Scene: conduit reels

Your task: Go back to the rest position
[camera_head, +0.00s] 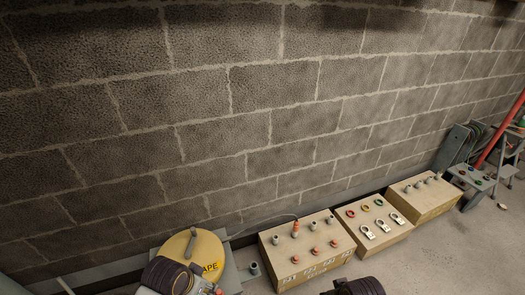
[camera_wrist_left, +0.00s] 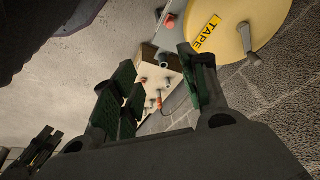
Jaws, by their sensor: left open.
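My left gripper (camera_wrist_left: 155,68) fills the middle of the left wrist view. Its dark fingers with green pads are spread apart, with nothing between them. Beyond the fingers show a yellow reel marked TAPE (camera_wrist_left: 250,28) and a pale box with pegs (camera_wrist_left: 150,62). In the head view I cannot make out either gripper clearly; dark parts show at the bottom edge. At the lower left of the left wrist view is a dark, finger-like shape that may be my right gripper (camera_wrist_left: 42,147); its state is unclear.
In the head view, the yellow TAPE reel (camera_head: 180,246) stands at the bottom left. A labelled peg box (camera_head: 330,262), a box with rings and tags (camera_head: 385,242) and another peg box (camera_head: 440,208) line the block wall (camera_head: 250,90). A stepped stand (camera_head: 478,180) is at far right.

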